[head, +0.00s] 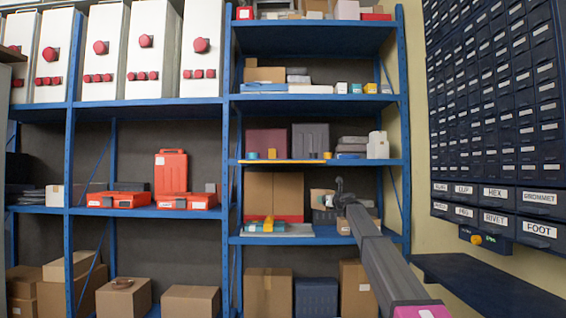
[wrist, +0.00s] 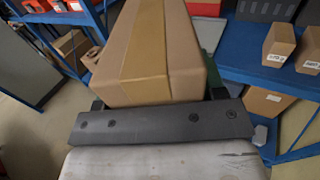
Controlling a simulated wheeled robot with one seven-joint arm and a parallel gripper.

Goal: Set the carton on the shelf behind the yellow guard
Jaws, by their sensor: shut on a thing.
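My gripper (head: 340,187) is at the end of my arm, in front of the right-hand blue rack, below the yellow-edged shelf. In the wrist view my gripper (wrist: 158,100) is shut on a brown carton (wrist: 152,50) with a strip of tape along its top. The carton lies between the two dark fingers. In the head view I cannot tell it clearly from the brown boxes around my gripper. The yellow guard (head: 284,161) is a thin strip along the front edge of a shelf. Behind it stand a maroon box (head: 266,142) and a dark grey box (head: 311,139).
Small grey and white items (head: 352,146) fill the right of the guarded shelf. The shelf below holds a large brown box (head: 274,194). A blue upright (head: 404,130) bounds the rack on the right. Small labelled cartons (wrist: 280,43) stand beside the carried carton in the wrist view.

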